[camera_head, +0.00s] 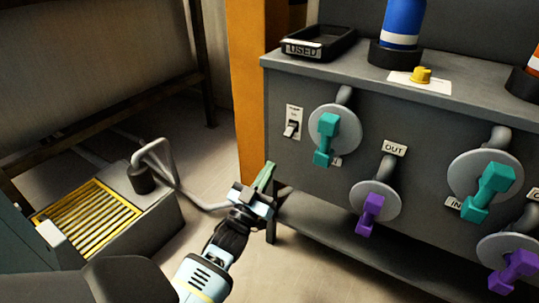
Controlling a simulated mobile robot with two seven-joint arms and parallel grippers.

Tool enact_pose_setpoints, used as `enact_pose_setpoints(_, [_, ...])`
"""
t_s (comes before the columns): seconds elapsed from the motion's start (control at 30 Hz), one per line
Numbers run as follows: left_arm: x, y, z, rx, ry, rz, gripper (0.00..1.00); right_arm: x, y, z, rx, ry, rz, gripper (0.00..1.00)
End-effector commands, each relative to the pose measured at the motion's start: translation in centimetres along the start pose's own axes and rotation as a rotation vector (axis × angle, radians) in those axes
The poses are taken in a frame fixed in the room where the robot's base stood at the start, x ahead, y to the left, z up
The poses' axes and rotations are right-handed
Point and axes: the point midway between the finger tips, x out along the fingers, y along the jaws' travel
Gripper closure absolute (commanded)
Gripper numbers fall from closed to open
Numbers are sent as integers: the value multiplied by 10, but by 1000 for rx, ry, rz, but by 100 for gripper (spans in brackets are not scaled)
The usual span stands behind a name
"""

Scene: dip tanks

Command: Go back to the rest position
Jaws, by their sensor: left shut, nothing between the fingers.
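My left gripper (264,181) is in the lower middle of the head view, on the end of my left arm. Its green fingers are shut with nothing between them. It is in front of the orange post and the left end of the grey bench (335,200), apart from the valve handles. My right gripper is not in view.
The bench front carries teal handles (326,138) and purple handles (370,212) on round plates, and a switch (292,122). A black tray marked USED (318,44) and a blue bottle (404,20) stand on top. A yellow-grated box (88,215) is at left.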

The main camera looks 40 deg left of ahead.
Motion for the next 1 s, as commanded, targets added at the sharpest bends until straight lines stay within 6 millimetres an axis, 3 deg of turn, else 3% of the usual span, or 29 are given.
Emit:
enact_pose_setpoints(0.67, [3, 0, -6, -1, 4, 0, 100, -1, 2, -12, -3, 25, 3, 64])
enact_pose_setpoints(0.77, [13, 0, -28, -4, 19, -2, 100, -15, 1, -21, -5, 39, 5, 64])
enact_pose_setpoints(1.0, [55, -1, -113, -16, 78, -8, 100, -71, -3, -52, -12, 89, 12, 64])
